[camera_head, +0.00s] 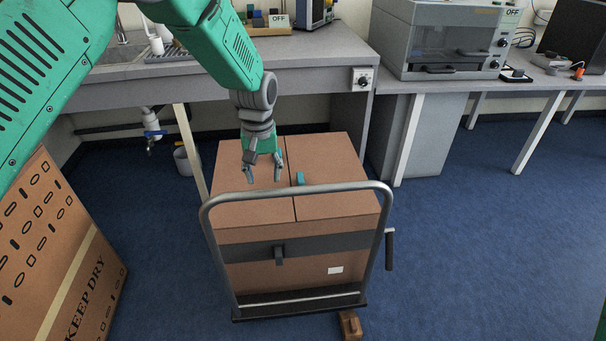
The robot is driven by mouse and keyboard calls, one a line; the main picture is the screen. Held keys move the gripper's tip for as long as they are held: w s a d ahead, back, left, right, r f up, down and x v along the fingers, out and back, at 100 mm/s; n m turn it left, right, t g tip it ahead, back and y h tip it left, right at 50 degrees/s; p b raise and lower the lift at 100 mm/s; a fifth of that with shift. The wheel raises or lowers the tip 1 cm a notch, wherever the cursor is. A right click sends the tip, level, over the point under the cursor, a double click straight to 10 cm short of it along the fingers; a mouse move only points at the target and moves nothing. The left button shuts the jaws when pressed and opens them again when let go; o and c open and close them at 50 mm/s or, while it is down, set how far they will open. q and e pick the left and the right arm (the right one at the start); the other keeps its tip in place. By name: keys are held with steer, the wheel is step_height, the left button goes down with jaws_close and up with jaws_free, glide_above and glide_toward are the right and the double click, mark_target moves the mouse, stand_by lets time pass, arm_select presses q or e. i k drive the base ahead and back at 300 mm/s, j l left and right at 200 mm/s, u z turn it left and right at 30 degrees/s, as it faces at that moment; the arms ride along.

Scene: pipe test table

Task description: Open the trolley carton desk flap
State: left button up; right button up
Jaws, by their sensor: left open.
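The carton (330,235) is a brown box standing on a grey trolley (300,296) with a bent-tube handle. Its top is closed, with a dark seam between two flaps. A small teal tab (300,179) sits near the seam. A dark strap with a buckle runs across the front face, and a white label is at its lower right. My left gripper (264,175) points down over the left flap (245,211), left of the teal tab. Its fingers are spread and empty. I cannot tell how far above the flap they are. My right gripper is not in view.
A large carton (60,265) marked KEEP DRY stands at the left. Grey desks (310,48) line the back, with an oven-like machine (445,40) on the right one. A bucket (187,162) sits under the sink desk.

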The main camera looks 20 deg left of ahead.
mark_target(327, 263)
steer(key=i, duration=0.9)
